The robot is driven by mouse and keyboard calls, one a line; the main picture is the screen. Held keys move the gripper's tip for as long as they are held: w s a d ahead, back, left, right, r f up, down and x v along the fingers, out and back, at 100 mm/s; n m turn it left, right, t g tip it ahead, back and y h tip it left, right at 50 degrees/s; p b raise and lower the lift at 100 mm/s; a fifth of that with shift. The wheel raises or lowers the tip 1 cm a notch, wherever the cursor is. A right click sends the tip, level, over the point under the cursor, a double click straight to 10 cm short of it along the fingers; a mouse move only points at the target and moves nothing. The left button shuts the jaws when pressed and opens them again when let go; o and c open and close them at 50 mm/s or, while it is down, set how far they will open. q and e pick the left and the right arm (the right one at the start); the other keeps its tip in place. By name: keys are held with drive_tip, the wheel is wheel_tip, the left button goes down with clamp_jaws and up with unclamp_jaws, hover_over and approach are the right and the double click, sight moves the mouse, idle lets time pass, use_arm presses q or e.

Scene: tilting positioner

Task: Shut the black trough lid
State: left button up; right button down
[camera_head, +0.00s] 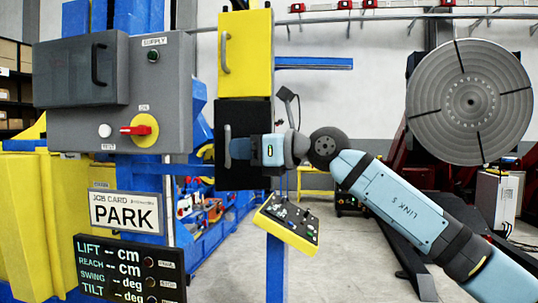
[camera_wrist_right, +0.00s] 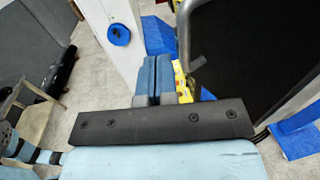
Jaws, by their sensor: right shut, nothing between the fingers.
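The black trough lid (camera_head: 245,112) is a dark panel with an upright grey bar handle (camera_head: 227,150), just below a yellow panel in the head view. My right gripper (camera_head: 239,149) is in front of it, pointing left, its tips close beside the handle. In the right wrist view the black lid (camera_wrist_right: 268,45) fills the upper right and the handle (camera_wrist_right: 190,35) curves down beside my gripper's blue fingers (camera_wrist_right: 156,72). The fingers are together and hold nothing. I cannot tell whether they touch the handle or how far the lid stands open. My left gripper is not in view.
The yellow panel (camera_head: 246,60) has its own handle. A grey supply cabinet (camera_head: 170,95) with a red switch stands left, above a PARK card (camera_head: 126,212) and a readout board (camera_head: 130,268). A sloped button console (camera_head: 288,222) sits below my arm. A round slotted plate (camera_head: 470,100) stands right.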

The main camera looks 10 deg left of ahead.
sight(222, 147)
drive_tip(key=w+a, duration=0.1)
drive_tip(key=a, duration=0.1)
drive_tip(key=w+a, duration=0.2)
drive_tip(key=shift+w+a, duration=0.75)
drive_tip(key=shift+w, duration=0.3)
